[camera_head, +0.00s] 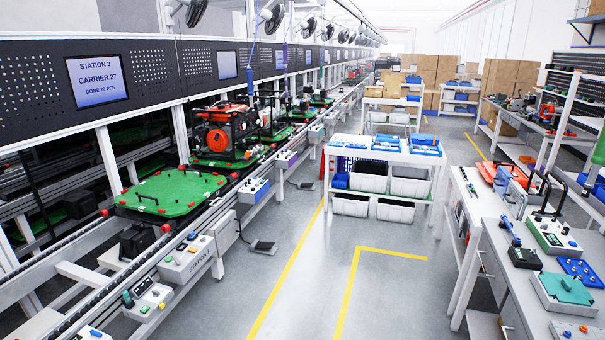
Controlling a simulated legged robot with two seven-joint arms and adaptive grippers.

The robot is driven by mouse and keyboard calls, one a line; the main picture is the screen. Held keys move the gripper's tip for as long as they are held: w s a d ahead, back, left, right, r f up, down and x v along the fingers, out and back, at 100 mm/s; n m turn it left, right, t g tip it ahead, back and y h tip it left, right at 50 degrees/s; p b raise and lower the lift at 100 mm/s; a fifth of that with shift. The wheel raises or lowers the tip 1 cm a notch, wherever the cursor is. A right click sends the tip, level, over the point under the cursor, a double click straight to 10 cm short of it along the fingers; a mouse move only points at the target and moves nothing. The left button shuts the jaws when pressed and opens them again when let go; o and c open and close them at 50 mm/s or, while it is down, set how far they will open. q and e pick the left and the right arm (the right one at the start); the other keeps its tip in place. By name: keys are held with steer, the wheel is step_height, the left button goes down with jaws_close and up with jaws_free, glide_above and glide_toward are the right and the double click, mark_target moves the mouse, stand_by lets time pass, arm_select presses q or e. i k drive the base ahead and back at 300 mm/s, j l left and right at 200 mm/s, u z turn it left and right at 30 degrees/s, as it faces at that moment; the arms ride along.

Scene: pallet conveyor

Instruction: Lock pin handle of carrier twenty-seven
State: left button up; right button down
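A green carrier plate (172,190) lies empty on the conveyor at the left, in front of the station screen (98,80), which reads "STATION 3, CARRIER 27, DONE 29 PCS". Several small red knobs and dark bar-like handles stand on the plate, mostly near its edges. One red knob (166,228) is at its near edge and another (104,212) at its left corner. I cannot tell which part is the lock pin handle or whether it is locked. Neither of my grippers is in view.
A control box (188,262) marked "STATION 3" is on the conveyor's near side. A white bin rack (385,160) and a workbench (530,240) stand to the right. The floor aisle between is largely clear.

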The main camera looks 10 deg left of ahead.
mark_target(213, 202)
steer(key=i+j+u, duration=0.2)
steer(key=i, duration=0.5)
steer(key=i+l+u, duration=0.2)
steer(key=i, duration=0.5)
steer(key=i+l+u, duration=0.2)
steer(key=i, duration=0.5)
steer(key=i+l+u, duration=0.1)
steer(key=i+u, duration=0.35)
steer(key=i+l+u, duration=0.3)
steer(key=i+u, duration=0.2)
steer(key=i+l+u, duration=0.75)
steer(key=l+u, duration=0.2)
